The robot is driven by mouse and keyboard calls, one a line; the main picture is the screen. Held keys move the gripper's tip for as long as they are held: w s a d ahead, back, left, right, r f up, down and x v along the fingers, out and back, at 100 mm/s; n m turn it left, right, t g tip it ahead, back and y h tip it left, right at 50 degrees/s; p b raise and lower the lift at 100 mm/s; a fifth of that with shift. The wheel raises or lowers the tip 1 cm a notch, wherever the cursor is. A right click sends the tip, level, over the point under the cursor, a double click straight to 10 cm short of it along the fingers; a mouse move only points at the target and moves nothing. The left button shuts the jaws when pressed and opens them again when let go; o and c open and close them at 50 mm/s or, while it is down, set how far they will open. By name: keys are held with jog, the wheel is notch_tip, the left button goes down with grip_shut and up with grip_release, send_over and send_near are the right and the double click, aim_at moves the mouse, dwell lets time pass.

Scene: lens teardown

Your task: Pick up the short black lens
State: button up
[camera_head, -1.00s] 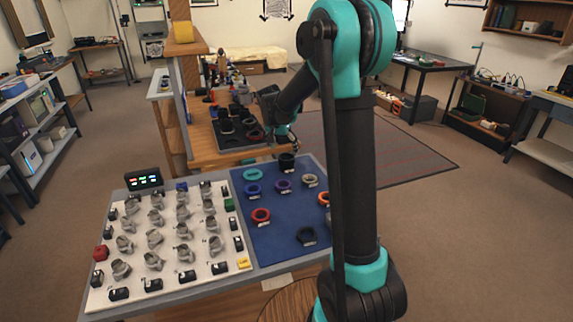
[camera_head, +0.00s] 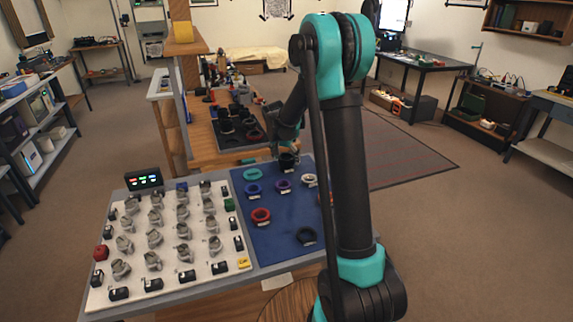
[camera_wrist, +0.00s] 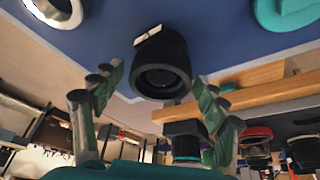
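A short, wide black lens (camera_head: 287,161) stands at the back edge of the blue mat (camera_head: 275,217). In the wrist view this black lens (camera_wrist: 161,66) shows its round dark opening, with a white label beside it. My gripper (camera_wrist: 157,98) is open and empty, its two green-padded fingers spread on either side below the lens in the picture. In the head view my gripper (camera_head: 285,147) is just above and behind the lens, partly hidden by my arm. I cannot tell whether it touches the lens.
Teal (camera_head: 253,174), blue (camera_head: 253,189), purple (camera_head: 283,186), pale (camera_head: 309,180) and red (camera_head: 261,216) rings and a black ring (camera_head: 306,236) lie on the mat. A white board (camera_head: 140,258) holds several grey parts. More black lenses stand on a dark tray (camera_head: 240,150) behind.

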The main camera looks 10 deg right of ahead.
jog(key=c, duration=1.2)
